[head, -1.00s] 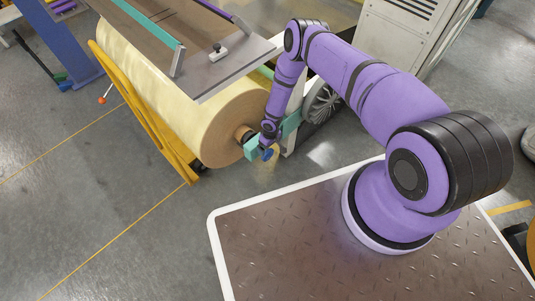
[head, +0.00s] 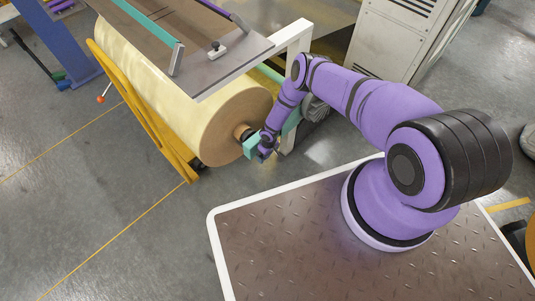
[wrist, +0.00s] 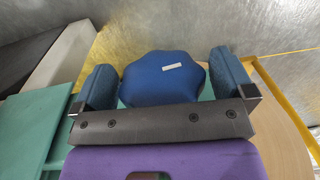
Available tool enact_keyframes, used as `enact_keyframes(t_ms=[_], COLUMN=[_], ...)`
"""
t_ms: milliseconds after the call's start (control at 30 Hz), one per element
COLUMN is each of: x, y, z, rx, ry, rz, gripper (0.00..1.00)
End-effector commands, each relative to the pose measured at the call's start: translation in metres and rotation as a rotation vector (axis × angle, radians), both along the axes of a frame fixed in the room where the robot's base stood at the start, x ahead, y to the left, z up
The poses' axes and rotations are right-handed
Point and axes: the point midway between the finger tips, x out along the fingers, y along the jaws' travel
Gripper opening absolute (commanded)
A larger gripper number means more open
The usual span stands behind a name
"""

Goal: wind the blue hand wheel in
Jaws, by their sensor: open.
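The blue hand wheel (wrist: 158,88) shows in the wrist view as a lobed knob with a short white mark on its face, to the right of its middle. My gripper (wrist: 164,74) is open, with one blue-padded finger on each side of the wheel. A gap shows on both sides, so neither finger seems to touch it. In the head view my gripper (head: 264,152) is at the near end of the large roll, by the teal bracket (head: 251,146). The hand wheel cannot be made out there behind my wrist.
The cream roll (head: 170,95) lies in its stand, with a yellow bar (head: 150,120) along its left side. A grey plate (head: 220,65) overhangs it. The floor left of the roll is open.

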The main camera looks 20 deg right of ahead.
Motion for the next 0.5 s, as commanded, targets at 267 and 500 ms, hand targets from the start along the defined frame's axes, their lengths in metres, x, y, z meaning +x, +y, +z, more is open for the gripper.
enact_keyframes(t_ms=[267, 500], x=[0.0001, -0.0008], y=[0.0, -0.0007], z=[0.0003, -0.0008], rx=[0.0, 0.023], ry=[0.0, 0.014], rz=[0.0, -0.006], gripper=[0.57, 0.57])
